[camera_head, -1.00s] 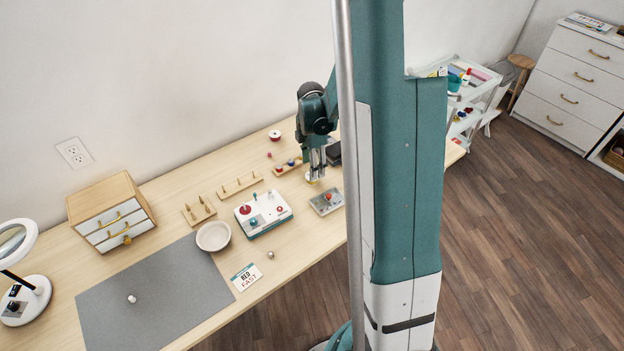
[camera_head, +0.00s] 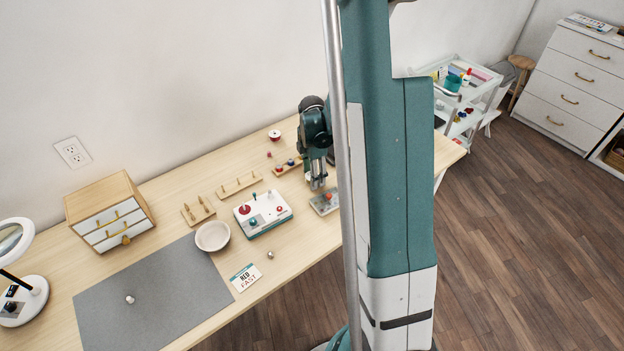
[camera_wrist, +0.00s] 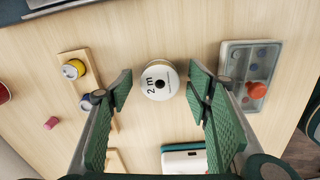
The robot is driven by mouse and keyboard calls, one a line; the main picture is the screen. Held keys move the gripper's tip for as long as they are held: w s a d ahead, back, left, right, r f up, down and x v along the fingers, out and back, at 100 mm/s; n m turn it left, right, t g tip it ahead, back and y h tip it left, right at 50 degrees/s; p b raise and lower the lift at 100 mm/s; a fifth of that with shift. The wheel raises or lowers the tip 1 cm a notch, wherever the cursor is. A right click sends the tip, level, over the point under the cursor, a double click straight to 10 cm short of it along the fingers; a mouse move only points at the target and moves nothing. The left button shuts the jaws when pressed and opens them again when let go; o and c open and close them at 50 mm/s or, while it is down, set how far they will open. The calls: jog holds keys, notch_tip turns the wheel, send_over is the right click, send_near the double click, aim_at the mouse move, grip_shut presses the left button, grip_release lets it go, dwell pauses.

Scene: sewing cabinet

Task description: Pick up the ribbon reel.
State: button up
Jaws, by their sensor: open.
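A round reel with a white face marked "2 m" and a dark centre hole (camera_wrist: 159,80) stands on the table in the wrist view; I take it to be the ribbon reel. My gripper (camera_wrist: 160,90) is open, with a green-padded finger on each side of the reel and a visible gap on both sides. How far the fingertips reach down beside it is hard to tell. In the head view my gripper (camera_head: 316,182) points down near the tabletop, and the reel cannot be made out there.
A grey tray (camera_wrist: 228,68) of small parts lies close right of the reel. A wooden rack (camera_wrist: 68,54) with a yellow spool is to its left. A white control box (camera_head: 251,224) and a bowl (camera_head: 213,247) stand farther off in the head view.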

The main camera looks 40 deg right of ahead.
dwell(0.4)
jog(key=c, duration=0.9)
jog(key=shift+r, duration=0.2)
jog(key=shift+r+p, duration=0.85)
jog(key=shift+r, duration=4)
